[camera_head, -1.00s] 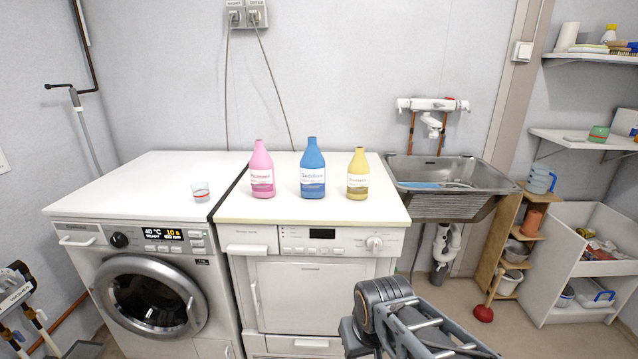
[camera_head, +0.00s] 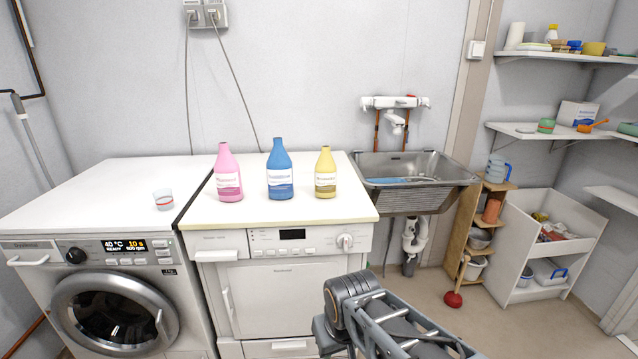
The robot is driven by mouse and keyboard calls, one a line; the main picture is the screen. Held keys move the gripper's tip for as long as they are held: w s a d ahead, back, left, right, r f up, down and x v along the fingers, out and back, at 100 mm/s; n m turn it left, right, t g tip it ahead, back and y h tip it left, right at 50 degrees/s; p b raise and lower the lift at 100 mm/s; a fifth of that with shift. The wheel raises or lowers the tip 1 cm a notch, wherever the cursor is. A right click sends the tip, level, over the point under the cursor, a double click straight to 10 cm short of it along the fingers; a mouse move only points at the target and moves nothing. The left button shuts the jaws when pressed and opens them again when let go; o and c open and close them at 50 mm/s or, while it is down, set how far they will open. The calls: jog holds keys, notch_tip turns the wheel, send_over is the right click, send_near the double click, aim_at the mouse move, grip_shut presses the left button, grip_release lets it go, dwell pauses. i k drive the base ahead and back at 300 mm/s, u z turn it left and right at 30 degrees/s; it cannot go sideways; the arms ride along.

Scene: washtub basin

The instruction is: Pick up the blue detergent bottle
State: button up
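The blue detergent bottle (camera_head: 280,170) stands upright on the white top of the right-hand machine (camera_head: 270,212). It has a white label and stands between a pink bottle (camera_head: 227,174) and a yellow bottle (camera_head: 325,173), apart from both. Part of my arm shows at the bottom, right of centre, in front of the machine and well below the bottles. The fingers of my gripper do not show in this view.
A wooden shelf rack (camera_head: 462,235) and a white bin unit (camera_head: 520,260) stand further right. The machine top before the bottles is clear.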

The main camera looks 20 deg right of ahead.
aim_at(279, 165)
jog(key=z, duration=1.3)
jog(key=i, duration=0.75)
jog(key=u, duration=2.55)
